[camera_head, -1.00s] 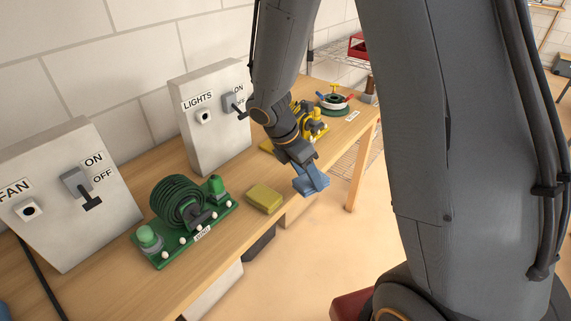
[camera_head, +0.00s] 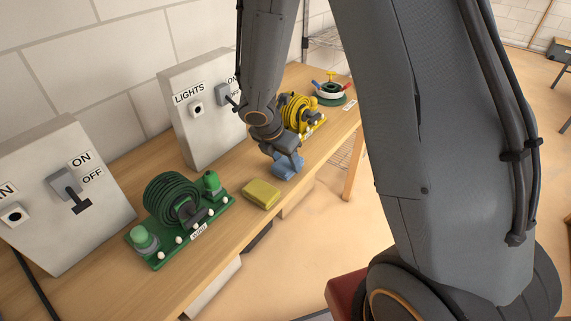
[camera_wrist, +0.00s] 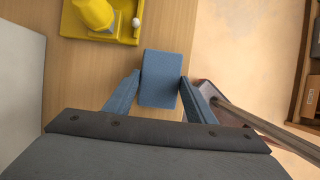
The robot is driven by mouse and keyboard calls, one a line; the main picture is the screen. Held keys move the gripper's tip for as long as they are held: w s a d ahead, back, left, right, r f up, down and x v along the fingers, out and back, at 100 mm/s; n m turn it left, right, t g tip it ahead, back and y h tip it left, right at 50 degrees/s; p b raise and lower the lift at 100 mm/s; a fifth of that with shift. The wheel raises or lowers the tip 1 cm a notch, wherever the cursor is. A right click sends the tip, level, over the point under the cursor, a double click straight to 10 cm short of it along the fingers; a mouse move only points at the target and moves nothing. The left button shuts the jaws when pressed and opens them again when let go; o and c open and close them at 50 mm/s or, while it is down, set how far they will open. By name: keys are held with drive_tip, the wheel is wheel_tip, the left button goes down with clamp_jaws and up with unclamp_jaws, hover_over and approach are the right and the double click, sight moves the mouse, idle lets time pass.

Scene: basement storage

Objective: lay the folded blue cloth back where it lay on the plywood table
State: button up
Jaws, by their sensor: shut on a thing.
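My gripper (camera_head: 283,158) is over the front part of the plywood table (camera_head: 228,176), pointing down. It is shut on the folded blue cloth (camera_head: 287,169), which also shows between both fingers in the wrist view (camera_wrist: 160,80). The cloth looks like a small flat blue block. In the wrist view it hangs over the wood near the table's front edge, with the floor to its right. Whether it touches the tabletop cannot be told. The gripper hides part of it in the head view.
A yellow sponge-like block (camera_head: 261,194) lies just left of the cloth. A green reel (camera_head: 178,205) stands further left, a yellow reel (camera_head: 298,112) just behind, a green-and-white ring-shaped item (camera_head: 330,93) at the far end. The lights box (camera_head: 200,110) stands at the wall.

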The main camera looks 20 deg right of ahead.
drive_tip(key=shift+f, duration=0.65)
drive_tip(key=o, duration=0.9)
drive_tip(key=shift+o, duration=0.2)
drive_tip(key=shift+r, duration=0.1)
